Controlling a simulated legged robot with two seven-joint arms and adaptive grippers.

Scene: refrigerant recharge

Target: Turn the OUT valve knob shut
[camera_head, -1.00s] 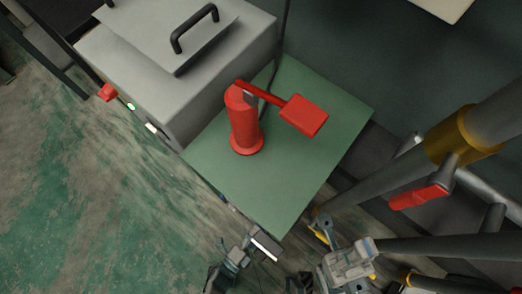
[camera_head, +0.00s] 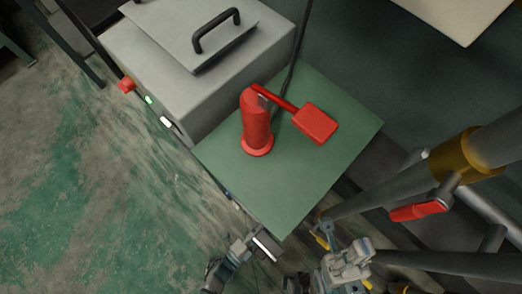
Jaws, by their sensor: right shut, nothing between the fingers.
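No knob marked OUT can be made out. A red valve lever (camera_head: 420,210) sits on the grey pipework at the right. My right gripper (camera_head: 322,232) is at the bottom, just off the near corner of the green table. It is shut and empty, left of and below the red lever, and touches nothing that I can see. My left gripper (camera_head: 262,245) is at the bottom by the table's near corner. Its fingers are too small and dark to tell whether they are open.
A green table (camera_head: 285,205) carries a red cylinder (camera_head: 256,125) with a red paddle (camera_head: 316,123). A grey box (camera_head: 190,95) with a black handle and a red button (camera_head: 127,85) stands at upper left. A thick pipe with a yellow band (camera_head: 466,158) crosses the right side.

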